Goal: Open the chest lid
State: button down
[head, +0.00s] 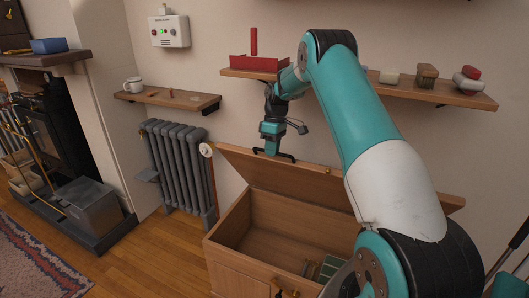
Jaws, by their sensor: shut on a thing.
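The wooden chest (225,243) stands against the wall, and its inside shows. Its lid (262,168) is raised and tilted up at the back, with its inner face towards me. My gripper (273,155) is at the lid's upper edge, left of the middle, and is shut on the lid. The fingertips are small and dark here, so the exact grip is hard to make out. A brass fitting (287,291) is on the chest's front. My arm hides the right part of the chest and lid.
Green items (326,269) lie in the chest. A wall shelf (440,91) with a red holder (253,63) and several small things is above the lid. A grey radiator (178,165) and a small shelf (170,97) with a mug (133,84) are left. Wooden floor (150,255) is clear at front left.

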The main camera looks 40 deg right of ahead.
jog(key=shift+s+d+f, duration=0.15)
jog(key=shift+f, duration=0.35)
jog(key=c, duration=1.2)
grip_release()
jog(key=shift+d+f, duration=0.1)
jog(key=shift+o, duration=0.2)
jog(key=shift+w+a+r, duration=0.2)
jog(key=shift+a+r, duration=0.1)
